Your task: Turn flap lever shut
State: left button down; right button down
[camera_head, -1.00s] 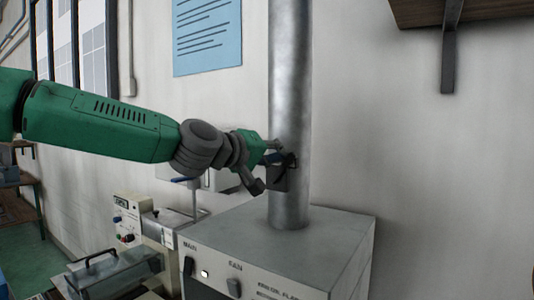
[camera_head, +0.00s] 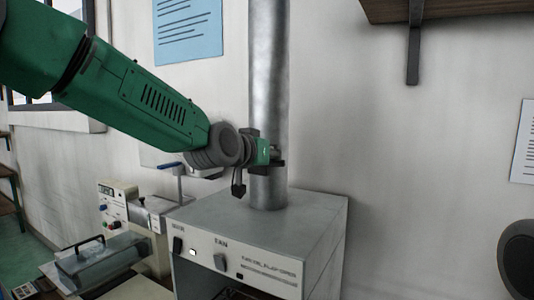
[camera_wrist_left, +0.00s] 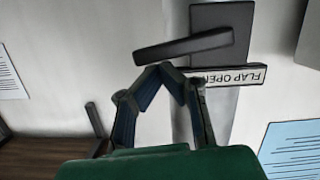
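A grey metal duct pipe (camera_head: 268,90) rises from a grey box with a fan switch. The flap lever (camera_wrist_left: 185,47) is a dark bar on a dark plate (camera_wrist_left: 222,18) on the duct. It lies nearly crosswise to the pipe in the left wrist view, beside a white label (camera_wrist_left: 225,76) reading "FLAP OPEN" upside down. My left gripper (camera_wrist_left: 165,68) has its fingertips together with nothing seen between them. The tips are just short of the lever; I cannot tell if they touch it. In the head view my left gripper (camera_head: 240,188) is by the duct, partly hiding the plate. My right gripper is out of view.
The grey box (camera_head: 265,228) stands under the duct. A bench device with a blue-handled lever (camera_head: 172,166) and a clear-lidded case (camera_head: 105,255) are at left. A shelf bracket (camera_head: 413,45) is at upper right. A dark rounded shape (camera_head: 520,260) is at the right edge.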

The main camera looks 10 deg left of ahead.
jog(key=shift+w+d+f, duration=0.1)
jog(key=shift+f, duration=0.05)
pick_arm(q)
jog(key=shift+d+f, duration=0.35)
jog(key=shift+f, duration=0.1)
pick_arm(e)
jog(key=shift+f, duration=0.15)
pick_arm(q)
jog(key=shift+a+f, duration=0.1)
jog(key=shift+a, duration=0.05)
